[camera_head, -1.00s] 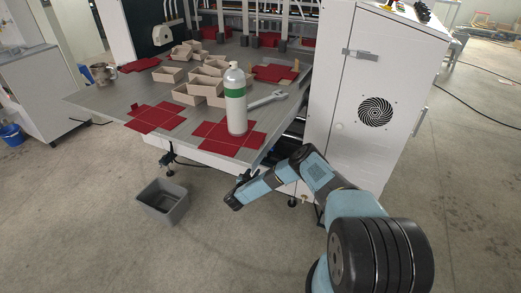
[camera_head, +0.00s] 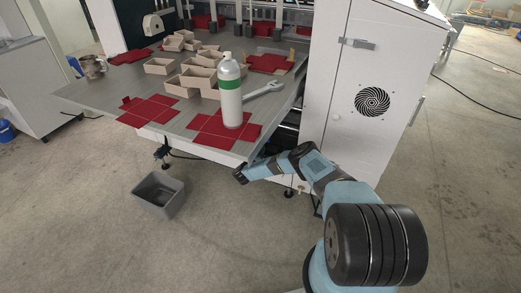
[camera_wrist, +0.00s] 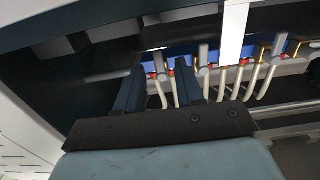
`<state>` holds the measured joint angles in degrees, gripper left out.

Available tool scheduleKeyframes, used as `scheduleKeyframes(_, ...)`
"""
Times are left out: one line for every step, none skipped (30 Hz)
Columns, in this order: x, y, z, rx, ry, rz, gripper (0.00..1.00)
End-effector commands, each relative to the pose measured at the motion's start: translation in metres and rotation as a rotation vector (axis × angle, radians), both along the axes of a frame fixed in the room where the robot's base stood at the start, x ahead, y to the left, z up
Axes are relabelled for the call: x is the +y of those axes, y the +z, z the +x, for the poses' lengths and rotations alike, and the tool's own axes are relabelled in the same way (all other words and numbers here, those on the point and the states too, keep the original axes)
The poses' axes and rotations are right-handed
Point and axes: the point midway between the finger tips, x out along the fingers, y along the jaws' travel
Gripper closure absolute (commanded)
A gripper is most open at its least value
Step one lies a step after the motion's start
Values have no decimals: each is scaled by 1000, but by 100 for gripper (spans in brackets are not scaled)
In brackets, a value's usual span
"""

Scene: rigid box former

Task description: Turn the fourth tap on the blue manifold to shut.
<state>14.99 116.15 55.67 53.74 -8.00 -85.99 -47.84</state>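The blue manifold (camera_wrist: 184,52) shows in the wrist view, beyond my fingertips, under the machine table. Small red parts and several pale hoses line its lower edge. Upright grey pieces stand in front of it, with brassy pieces toward its right end. I cannot tell which part is the fourth tap or how its handle is turned; my fingers and a white strip hide some of the row. My gripper (camera_wrist: 160,66) is open and empty, its two dark fingers apart and short of the manifold. In the head view my gripper (camera_head: 240,175) is low beside the table's front edge; the manifold is hidden there.
The machine table (camera_head: 90,92) overhangs my gripper, bearing red blanks, tan boxes, a white-green bottle (camera_head: 230,95) and a wrench (camera_head: 264,88). A white cabinet (camera_head: 345,110) stands to the right. A grey bin (camera_head: 158,194) is on the floor, left of my gripper.

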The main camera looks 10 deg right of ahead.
Motion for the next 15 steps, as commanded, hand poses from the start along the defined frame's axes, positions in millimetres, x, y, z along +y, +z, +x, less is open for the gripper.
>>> scheduleKeyframes(-3,-1,4,0,-1,0,63)
scheduleKeyframes(-5,-1,6,0,-1,0,63)
scheduleKeyframes(-6,-1,8,1,0,-1,63)
scheduleKeyframes(-7,-1,9,1,1,-1,63)
scheduleKeyframes(-8,-1,10,1,1,0,63)
scheduleKeyframes(-9,-1,12,1,1,0,63)
scheduleKeyframes(-9,-1,12,1,1,-1,63)
scheduleKeyframes(-10,-1,13,1,0,-1,63)
scheduleKeyframes(-10,-1,13,1,0,-1,63)
scheduleKeyframes(-10,-1,13,1,0,-1,63)
scheduleKeyframes(-10,-1,13,1,1,-1,63)
scheduleKeyframes(-10,0,13,1,1,-1,63)
scheduleKeyframes(-10,0,13,1,0,-1,63)
scheduleKeyframes(-10,0,13,1,1,-1,63)
scheduleKeyframes(-10,0,13,1,0,-1,63)
